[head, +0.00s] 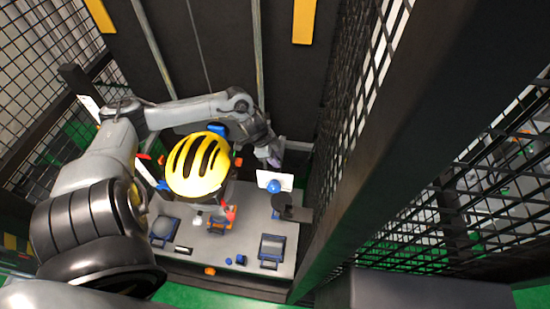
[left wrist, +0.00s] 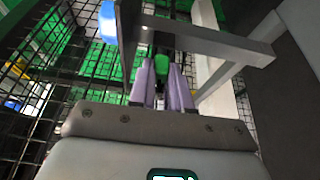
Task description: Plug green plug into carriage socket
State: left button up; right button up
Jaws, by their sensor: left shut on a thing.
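My left gripper (head: 274,162) reaches in from the left past the helmet, to the grey frame at the tower's back. In the left wrist view its two pale purple fingers (left wrist: 162,82) are shut on the small green plug (left wrist: 162,65), which shows between the fingertips. In the head view the plug is too small or hidden to make out. A grey bracket (left wrist: 210,38) lies just beyond the fingertips. I cannot make out the carriage socket itself, or whether the plug touches anything. My right gripper is not in view.
A yellow helmet with black slots (head: 197,163) sits left of the gripper. Below it are a white plate (head: 275,180), a blue ball (head: 273,186) and a grey base (head: 205,250) with several small items. Black mesh walls (head: 375,70) close in on both sides.

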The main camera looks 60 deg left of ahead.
pick_arm(q)
jog(key=shift+f, duration=0.1)
dwell(0.5)
jog(key=shift+f, duration=0.2)
jog(key=o, duration=0.9)
jog(key=shift+c, duration=0.2)
jog(key=p+v, duration=0.5)
jog(key=v, duration=0.5)
jog(key=shift+s+r, duration=0.15)
jog(key=shift+r, duration=0.2)
